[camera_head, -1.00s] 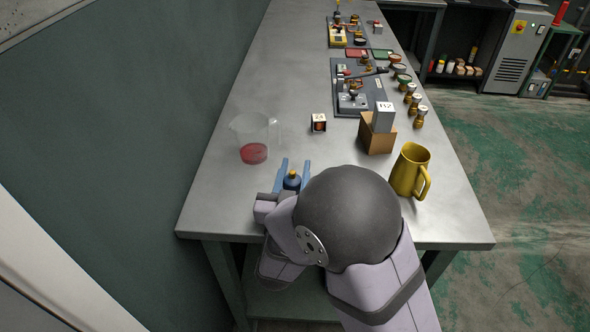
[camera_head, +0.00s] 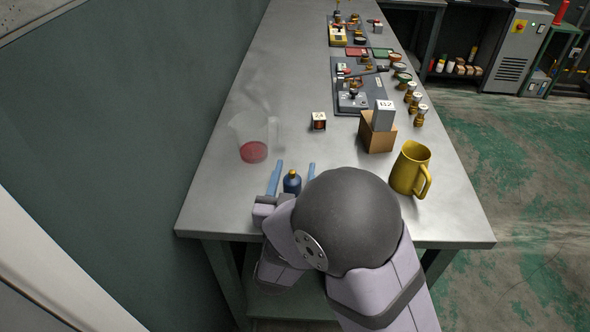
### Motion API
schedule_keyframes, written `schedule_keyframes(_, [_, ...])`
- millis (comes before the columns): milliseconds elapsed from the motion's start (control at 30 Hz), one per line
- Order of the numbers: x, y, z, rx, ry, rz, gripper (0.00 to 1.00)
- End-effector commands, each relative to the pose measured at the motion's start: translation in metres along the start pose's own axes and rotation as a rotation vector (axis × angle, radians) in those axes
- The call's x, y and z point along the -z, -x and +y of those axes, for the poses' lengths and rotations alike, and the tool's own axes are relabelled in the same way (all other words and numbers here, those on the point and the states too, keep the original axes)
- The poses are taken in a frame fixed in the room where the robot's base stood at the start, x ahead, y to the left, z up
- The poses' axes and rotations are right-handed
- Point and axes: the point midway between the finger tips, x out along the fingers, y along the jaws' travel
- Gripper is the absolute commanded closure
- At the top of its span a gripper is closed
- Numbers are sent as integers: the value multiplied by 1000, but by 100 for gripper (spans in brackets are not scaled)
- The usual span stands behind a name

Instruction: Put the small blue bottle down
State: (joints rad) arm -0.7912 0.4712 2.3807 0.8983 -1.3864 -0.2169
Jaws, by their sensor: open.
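The small blue bottle (camera_head: 292,182) with a yellowish cap is upright near the front edge of the metal table (camera_head: 225,185). It appears to stand on the table, though its base is hidden by my arm. My gripper (camera_head: 294,166) is open, with one blue finger on each side of the bottle. There is a visible gap between the bottle and both fingers.
A clear beaker (camera_head: 252,138) with red liquid stands behind and left of the bottle. Panels with instruments (camera_head: 357,88) lie farther back.

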Motion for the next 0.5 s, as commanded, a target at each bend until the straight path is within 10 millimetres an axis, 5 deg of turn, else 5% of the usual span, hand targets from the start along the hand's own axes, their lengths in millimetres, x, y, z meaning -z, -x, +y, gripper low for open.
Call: schedule_keyframes(500, [-2,61,2,3,0,1,50])
